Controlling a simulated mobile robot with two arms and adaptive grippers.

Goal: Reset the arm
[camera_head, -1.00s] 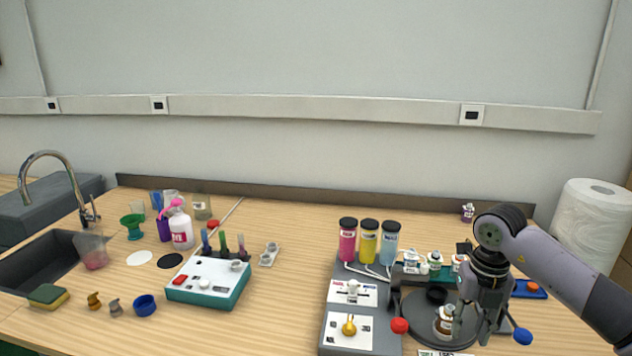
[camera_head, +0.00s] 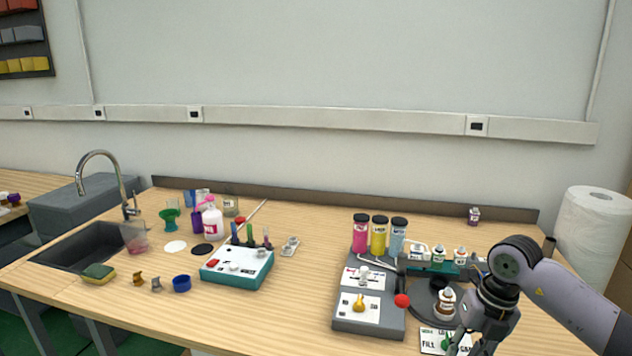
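My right arm comes in from the right edge. Its gripper (camera_head: 471,345) hangs at the bottom edge over the table's front, with its fingers apart and no object seen between them; the fingertips are partly cut off. My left arm and gripper are not in view.
A grey dispenser (camera_head: 368,320) with pink, yellow and blue cylinders stands left of the platform. A FILL card (camera_head: 433,341) lies beside the gripper. A paper roll (camera_head: 592,235) stands at right. A teal-white device (camera_head: 238,268) and a sink (camera_head: 80,247) are further left.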

